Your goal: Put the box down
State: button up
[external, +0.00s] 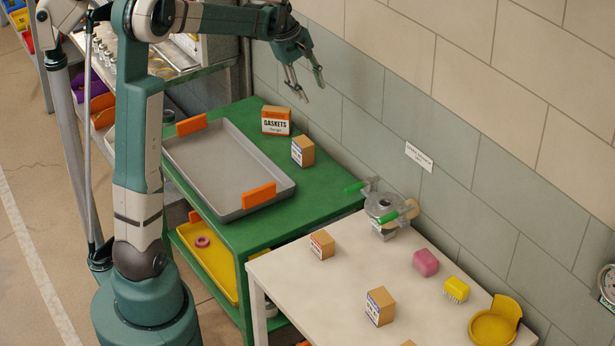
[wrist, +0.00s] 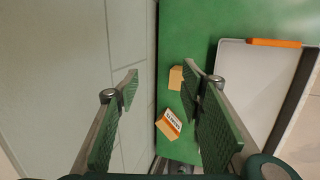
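My gripper (external: 312,92) is open and empty, held in the air above the back of the green bench near the wall. In the wrist view its two fingers stand wide apart with nothing between them (wrist: 161,82). An orange and white GASKETS box (external: 276,121) sits on the bench below my gripper; it also shows in the wrist view (wrist: 169,125). A smaller brown box with a white and blue label (external: 303,151) sits beside it, partly hidden by a finger in the wrist view (wrist: 176,78). Two more small boxes (external: 322,244) (external: 380,306) stand on the white table.
A grey tray with orange handles (external: 282,195) lies empty on the green bench (external: 327,191). The wall is close behind.

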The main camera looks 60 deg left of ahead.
jog(key=s+d+r+m+t+y, duration=0.1)
jog(key=s+d+r+m, duration=0.25)
jog(key=s+d, duration=0.55)
jog(key=s+d+r+m, duration=0.2)
jog(key=s+d+m, duration=0.35)
jog(key=d, duration=0.75)
jog(key=s+d+f+m+t, duration=0.1)
jog(key=s+d+m, duration=0.3)
jog(key=s, duration=0.4)
jog(key=s+d+f+m+t, duration=0.1)
jog(key=s+d+f+m, duration=0.3)
jog(key=s+d, duration=0.3)
jog(key=s, duration=0.2)
jog(key=shift+s+d+m+t, duration=0.25)
jog(key=shift+s+m+t, duration=0.05)
jog(key=shift+m, duration=0.1)
jog(key=shift+o, duration=1)
